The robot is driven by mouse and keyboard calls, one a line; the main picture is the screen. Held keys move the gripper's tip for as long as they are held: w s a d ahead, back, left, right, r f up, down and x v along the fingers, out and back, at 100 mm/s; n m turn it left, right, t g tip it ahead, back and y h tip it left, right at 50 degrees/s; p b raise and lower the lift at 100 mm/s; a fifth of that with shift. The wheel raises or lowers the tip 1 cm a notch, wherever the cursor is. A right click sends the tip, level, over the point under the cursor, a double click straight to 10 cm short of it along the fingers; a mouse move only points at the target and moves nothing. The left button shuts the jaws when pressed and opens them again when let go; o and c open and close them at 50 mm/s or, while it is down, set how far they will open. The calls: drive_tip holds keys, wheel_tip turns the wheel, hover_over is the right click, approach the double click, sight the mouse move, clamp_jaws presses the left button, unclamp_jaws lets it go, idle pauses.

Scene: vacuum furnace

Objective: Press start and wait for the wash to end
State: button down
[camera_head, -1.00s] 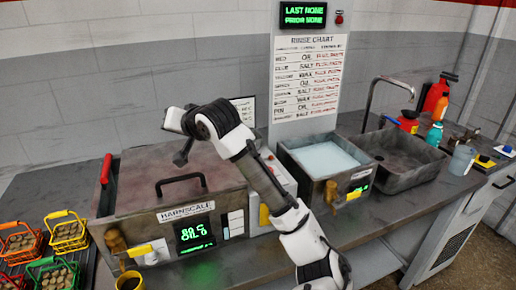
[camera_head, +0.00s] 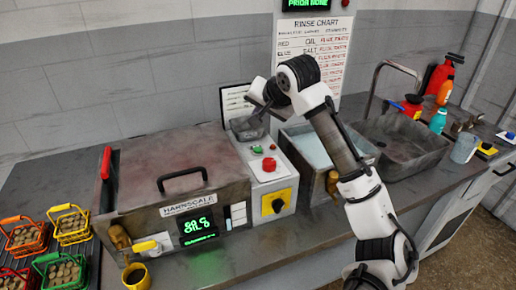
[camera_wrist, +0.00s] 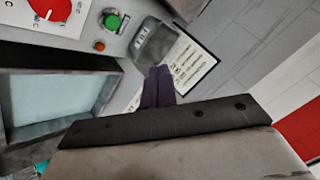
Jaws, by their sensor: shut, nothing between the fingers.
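The control box (camera_head: 266,184) stands between the two tanks. On its top are a green button (camera_head: 257,149) and a red mushroom button (camera_head: 269,164). In the wrist view, the green button (camera_wrist: 113,21) shows at the top with a small orange lamp (camera_wrist: 99,46) beside it. A grey see-through cover (camera_wrist: 155,42) with a small label stands beside the green button. My gripper (camera_wrist: 158,70) is shut and empty, its dark fingertips close to the cover's lower edge; contact cannot be told. The washer (camera_head: 180,185) has its lid down and a lit green display (camera_head: 197,226), hard to read.
A blue-filled tank (camera_head: 307,150) and a sink (camera_head: 410,150) are to the right. Baskets of parts, including a green one (camera_head: 62,270), stand at the left. A yellow mug (camera_head: 136,277) is at the front edge. A rinse chart (camera_head: 312,48) stands behind.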

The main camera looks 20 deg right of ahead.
sight(260, 151)
drive_tip(key=shift+f, duration=0.1)
wheel_tip(260, 151, down, 9)
drive_tip(key=b, duration=0.5)
drive_tip(key=shift+r+b, duration=0.2)
drive_tip(key=shift+b, duration=0.2)
idle(1.5)
drive_tip(key=shift+f, duration=0.4)
drive_tip(key=shift+f+b, duration=0.35)
drive_tip(key=shift+f, duration=0.05)
idle(0.7)
drive_tip(key=shift+r+p, duration=0.75)
drive_tip(key=shift+r, duration=0.05)
